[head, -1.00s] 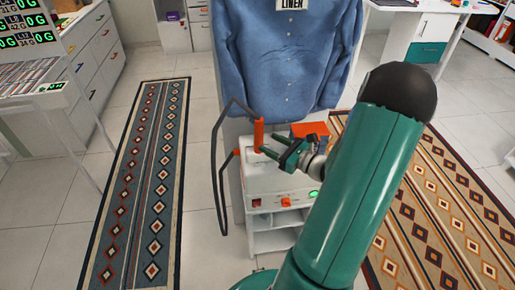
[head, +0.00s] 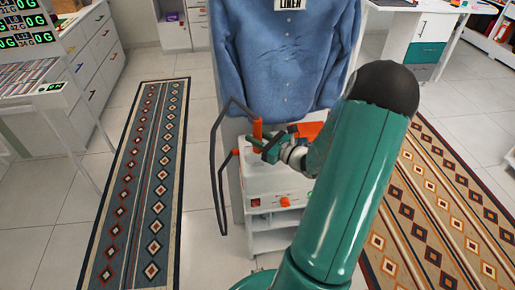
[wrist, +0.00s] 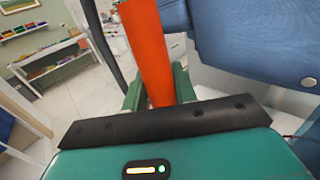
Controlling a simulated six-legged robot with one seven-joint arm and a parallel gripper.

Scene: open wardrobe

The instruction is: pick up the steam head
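The steam head (head: 258,138) is an upright orange handle beside the blue shirt, above the white steamer unit (head: 275,180). A dark hose (head: 214,160) loops on its left. My gripper (head: 262,146) has dark green fingers reaching across the handle from the right. In the wrist view, the orange steam head (wrist: 150,50) stands between my two green fingers (wrist: 160,88), one on each side. The fingers look spread around it; whether they touch it is hard to see. Its lower part is hidden behind my gripper's black edge.
A blue shirt (head: 290,55) hangs directly behind the steamer. An orange box-like part (head: 308,130) is right of the handle, behind my gripper. Patterned rugs lie left (head: 140,190) and right (head: 435,200). White drawers (head: 95,50) stand at the left.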

